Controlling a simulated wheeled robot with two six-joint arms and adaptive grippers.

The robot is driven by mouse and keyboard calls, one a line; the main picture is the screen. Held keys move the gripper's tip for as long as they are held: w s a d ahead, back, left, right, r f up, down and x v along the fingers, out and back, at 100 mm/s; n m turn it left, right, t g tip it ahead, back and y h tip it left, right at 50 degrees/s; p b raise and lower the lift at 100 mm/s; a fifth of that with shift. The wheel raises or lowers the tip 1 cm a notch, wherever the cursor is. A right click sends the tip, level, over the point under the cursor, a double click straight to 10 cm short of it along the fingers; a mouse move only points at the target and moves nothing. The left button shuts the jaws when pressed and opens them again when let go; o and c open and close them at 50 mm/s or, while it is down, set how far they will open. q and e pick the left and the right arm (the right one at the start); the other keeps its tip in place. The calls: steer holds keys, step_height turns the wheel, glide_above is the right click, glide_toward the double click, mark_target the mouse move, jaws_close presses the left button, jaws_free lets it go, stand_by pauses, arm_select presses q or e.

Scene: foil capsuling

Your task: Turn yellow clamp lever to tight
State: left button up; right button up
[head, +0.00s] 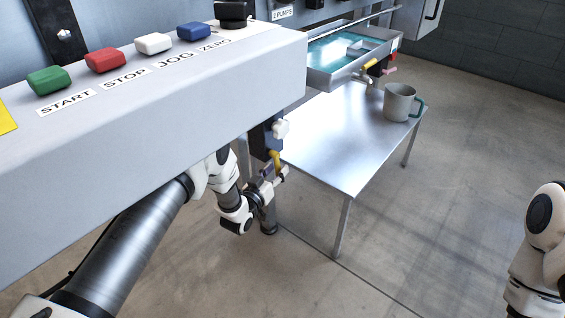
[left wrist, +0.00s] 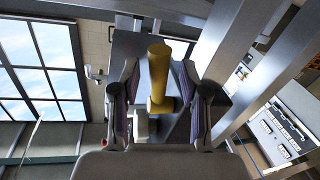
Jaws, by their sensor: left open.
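The yellow clamp lever (head: 275,158) is below the right end of the grey control box, partly hidden by my gripper. In the left wrist view the yellow lever (left wrist: 159,75) stands between my two fingers, its rounded end toward the top. My left gripper (head: 276,177) is at the lever, and it also shows in the left wrist view (left wrist: 158,90). Its fingers are open, one on each side of the lever, with a visible gap on the left side. I cannot tell whether the right finger touches it. My right gripper is out of view.
The grey control box (head: 200,105) with coloured buttons overhangs my left arm. A metal table (head: 335,140) with a grey mug (head: 399,102) stands to the right, below a tray of teal liquid (head: 330,50).

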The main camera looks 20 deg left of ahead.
arm_select(q)
steer(key=shift+w+r, duration=0.1)
steer(key=shift+r, duration=0.05)
jaws_close()
steer(key=t+b, duration=0.1)
steer(key=b, duration=0.1)
steer(key=w+f+t+b, duration=0.1)
steer(key=t+b, duration=0.1)
steer(key=b, duration=0.1)
steer(key=shift+w+d+n+t, duration=0.25)
steer(key=shift+d+n+t, duration=0.05)
steer(key=shift+d+n, duration=0.1)
steer(key=shift+w+r+b, duration=0.1)
steer(key=shift+r+b, duration=0.1)
steer(key=shift+b, duration=0.1)
steer(key=shift+r+t, duration=0.2)
steer(key=shift+t, duration=0.1)
jaws_free()
steer(key=v, duration=1.2)
